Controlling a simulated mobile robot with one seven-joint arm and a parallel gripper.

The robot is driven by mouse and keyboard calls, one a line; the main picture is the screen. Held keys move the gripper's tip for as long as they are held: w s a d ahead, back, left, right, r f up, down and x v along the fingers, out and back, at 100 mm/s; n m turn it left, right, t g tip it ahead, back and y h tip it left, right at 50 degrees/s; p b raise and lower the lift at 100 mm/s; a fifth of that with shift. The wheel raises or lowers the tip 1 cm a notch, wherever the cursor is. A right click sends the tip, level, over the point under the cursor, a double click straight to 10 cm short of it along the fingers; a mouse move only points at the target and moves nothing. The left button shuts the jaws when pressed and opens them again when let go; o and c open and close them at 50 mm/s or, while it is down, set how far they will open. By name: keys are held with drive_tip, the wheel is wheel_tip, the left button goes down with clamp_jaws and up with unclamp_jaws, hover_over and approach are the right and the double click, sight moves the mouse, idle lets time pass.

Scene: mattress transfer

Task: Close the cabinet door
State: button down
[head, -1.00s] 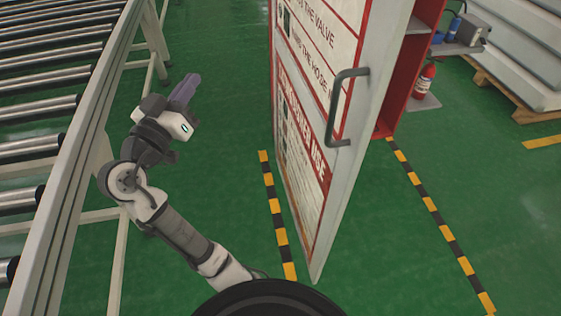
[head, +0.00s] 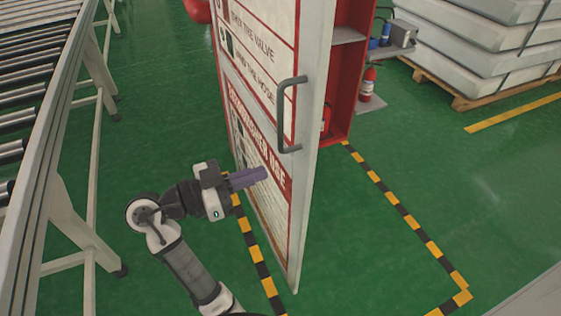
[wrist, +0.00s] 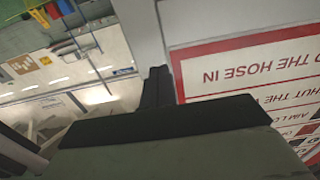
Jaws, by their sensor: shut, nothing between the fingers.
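The cabinet door (head: 265,110) stands open, swung out toward me, its white face with red-framed printed signs turned left. A grey bar handle (head: 283,115) sits on its near edge strip. The red cabinet (head: 349,75) shows behind it, with a shelf inside. My gripper (head: 262,175) is at the lower part of the sign face, on its left side, with fingers shut and pointing right at the panel. Whether the fingertips touch the door I cannot tell. In the wrist view the door's sign (wrist: 250,70) fills the right side, close by.
A roller conveyor (head: 40,110) with metal legs runs along the left. A fire extinguisher (head: 367,84) stands right of the cabinet, near stacked pale slabs on a pallet (head: 480,88). Black-yellow floor tape (head: 391,198) marks the green floor. Floor right of the door is clear.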

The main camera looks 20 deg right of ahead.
sight(295, 162)
drive_tip(key=shift+w+d+p, duration=0.15)
drive_tip(key=shift+d+p, duration=0.45)
drive_tip(key=shift+d, duration=2.45)
